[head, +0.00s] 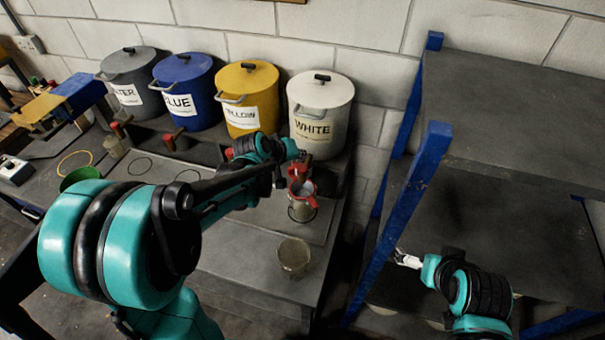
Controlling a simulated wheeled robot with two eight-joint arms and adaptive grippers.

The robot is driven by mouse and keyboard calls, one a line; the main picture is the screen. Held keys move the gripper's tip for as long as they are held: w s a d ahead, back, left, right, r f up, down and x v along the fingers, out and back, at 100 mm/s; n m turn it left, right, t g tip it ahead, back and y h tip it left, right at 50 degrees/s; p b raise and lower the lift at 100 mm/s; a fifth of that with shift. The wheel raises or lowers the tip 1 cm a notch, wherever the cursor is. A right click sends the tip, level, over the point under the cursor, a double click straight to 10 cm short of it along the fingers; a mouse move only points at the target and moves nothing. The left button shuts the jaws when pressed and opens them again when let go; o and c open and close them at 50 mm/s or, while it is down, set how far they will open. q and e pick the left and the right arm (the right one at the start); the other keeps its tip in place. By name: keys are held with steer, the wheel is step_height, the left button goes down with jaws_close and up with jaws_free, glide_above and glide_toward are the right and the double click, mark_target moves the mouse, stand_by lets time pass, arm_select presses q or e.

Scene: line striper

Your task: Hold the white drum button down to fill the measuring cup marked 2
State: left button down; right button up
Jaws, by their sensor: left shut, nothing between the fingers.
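The white drum (320,100), labelled WHITE, stands at the right end of a row of drums against the wall. My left arm reaches across the bench to the front of this drum. My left gripper (302,157) is shut and empty, just below the label; it hides most of the button area, and I cannot tell whether it touches the button. Just below it is a red part (301,186) with a pale opening, above a small cup (302,211). Another cup (294,256) stands nearer on the bench. No number is readable on either. My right gripper (406,259) is at lower right, too small to judge.
Yellow (247,90), blue (184,88) and grey (130,78) drums stand left of the white one. A green funnel (80,178) and dark rings lie on the left bench. A blue-posted shelf (405,205) stands right, near my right arm.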

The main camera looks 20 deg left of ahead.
mark_target(301, 170)
arm_select(q)
steer(key=shift+f+b, duration=0.6)
steer(key=shift+f, duration=0.5)
arm_select(e)
steer(key=shift+f, duration=1)
steer(key=shift+f, duration=0.1)
arm_select(q)
steer(key=shift+f+b, duration=0.4)
arm_select(e)
steer(key=shift+f, duration=0.3)
arm_select(q)
steer(key=shift+f+b, duration=0.4)
arm_select(e)
steer(key=shift+f, duration=0.4)
stand_by(4.3)
